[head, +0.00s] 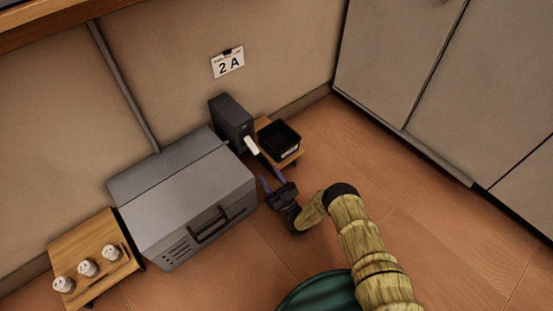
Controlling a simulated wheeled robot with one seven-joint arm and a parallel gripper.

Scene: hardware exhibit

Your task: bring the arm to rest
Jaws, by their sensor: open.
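My gripper (272,179) shows in the head view near the middle, at the end of my arm, which comes up from the bottom right. Its two bluish fingers are spread apart, with nothing seen between them. It points toward the gap between the grey metal box (185,190) and the small black tray (279,140). Whether the fingertips touch anything cannot be told from this view.
A dark upright box (232,120) with a white piece (251,144) at its front stands behind the grey box. A low wooden stand (75,246) with several white cups is at left. Grey cabinets (455,80) line the right. Floor (450,240) at right is clear.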

